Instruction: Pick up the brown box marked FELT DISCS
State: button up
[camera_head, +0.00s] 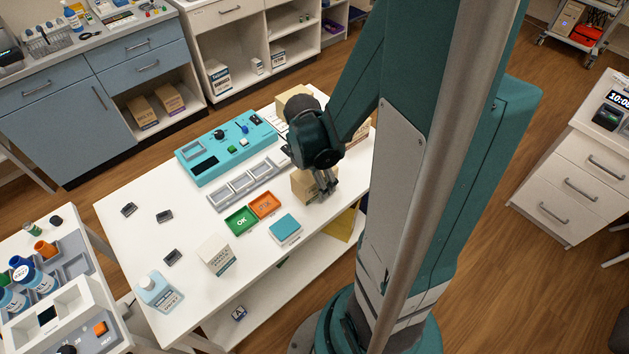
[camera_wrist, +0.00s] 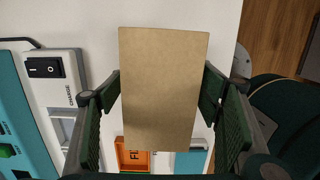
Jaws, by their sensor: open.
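A plain brown box (camera_head: 302,187) stands on the white table, partly hidden by my gripper. In the wrist view, the bare brown top of the box (camera_wrist: 164,88) fills the middle, between the fingers. No marking on it can be read in either view, so I cannot tell from print that it is the FELT DISCS box. My gripper (camera_head: 321,188) is open over the box, one finger on each side. In the wrist view, the fingers look apart from the box, with narrow gaps.
A teal device (camera_head: 226,147) and grey tray strip (camera_head: 247,185) lie left of the box. An orange tray (camera_head: 264,205), a green OK tray (camera_head: 240,221) and a teal-topped box (camera_head: 285,228) are in front. Another brown box (camera_head: 293,99) stands behind.

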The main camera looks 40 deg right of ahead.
jog(key=shift+f, duration=0.35)
jog(key=shift+c, duration=0.2)
jog(key=c, duration=1.1)
jog(key=shift+r, duration=0.1)
jog(key=shift+r+p, duration=1.45)
jog(key=shift+r, duration=3.45)
jog(key=shift+c, duration=0.2)
